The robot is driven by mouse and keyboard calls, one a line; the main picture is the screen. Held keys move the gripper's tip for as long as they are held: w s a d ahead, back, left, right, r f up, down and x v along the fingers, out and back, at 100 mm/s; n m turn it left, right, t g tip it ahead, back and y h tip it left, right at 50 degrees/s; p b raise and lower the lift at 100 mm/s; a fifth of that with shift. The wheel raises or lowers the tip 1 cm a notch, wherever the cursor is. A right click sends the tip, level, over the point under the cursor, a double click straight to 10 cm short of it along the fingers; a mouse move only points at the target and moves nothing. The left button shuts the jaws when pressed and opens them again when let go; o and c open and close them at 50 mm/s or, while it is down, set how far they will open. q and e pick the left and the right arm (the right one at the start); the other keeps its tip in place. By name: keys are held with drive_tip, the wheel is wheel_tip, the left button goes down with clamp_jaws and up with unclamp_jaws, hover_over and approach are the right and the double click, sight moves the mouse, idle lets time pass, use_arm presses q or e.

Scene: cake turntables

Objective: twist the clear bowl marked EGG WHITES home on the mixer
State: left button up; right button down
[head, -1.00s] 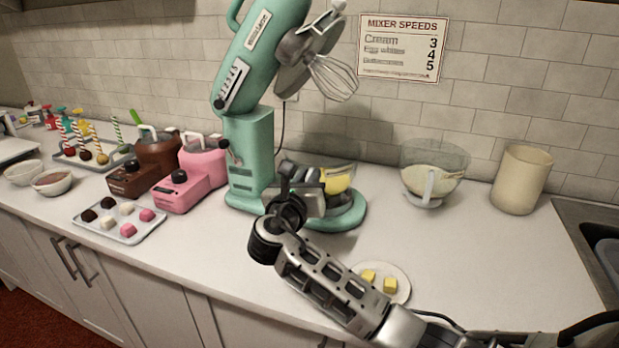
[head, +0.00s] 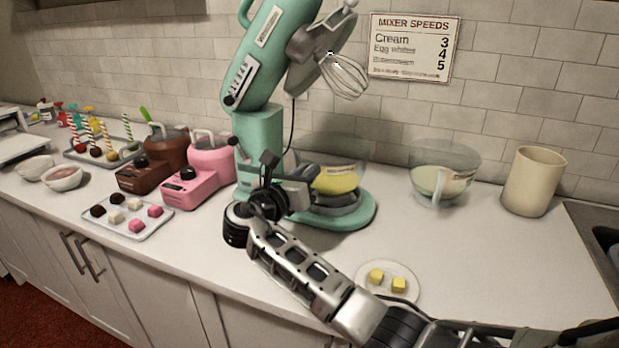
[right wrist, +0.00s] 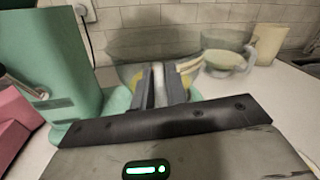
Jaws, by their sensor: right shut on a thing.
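A clear bowl (head: 338,181) with yellow contents stands on the base of the mint-green mixer (head: 258,140). It carries a pale label, too small to read. The mixer head is tilted up, its whisk (head: 343,76) clear above the bowl. My right gripper (head: 307,180) is at the left front of this bowl. In the right wrist view its fingers (right wrist: 161,88) are shut on the bowl's pale upright handle (right wrist: 159,76). The gripper hides the handle in the head view. A second clear bowl (head: 443,172) with pale contents and a handle stands apart on the right. My left gripper is out of view.
A plate (head: 368,291) with yellow cubes lies at the front, near my right forearm. Pink (head: 205,172) and brown (head: 150,170) appliances and a sweets tray (head: 118,233) stand left. A cream canister (head: 533,181) stands right. The counter between plate and second bowl is clear.

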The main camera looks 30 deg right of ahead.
drive_tip(key=shift+w+f, duration=0.1)
drive_tip(key=shift+f, duration=0.1)
drive_tip(key=c, duration=1.8)
unclamp_jaws()
drive_tip(key=o, duration=0.5)
drive_tip(key=shift+w, duration=0.1)
drive_tip(key=shift+w+f, duration=0.1)
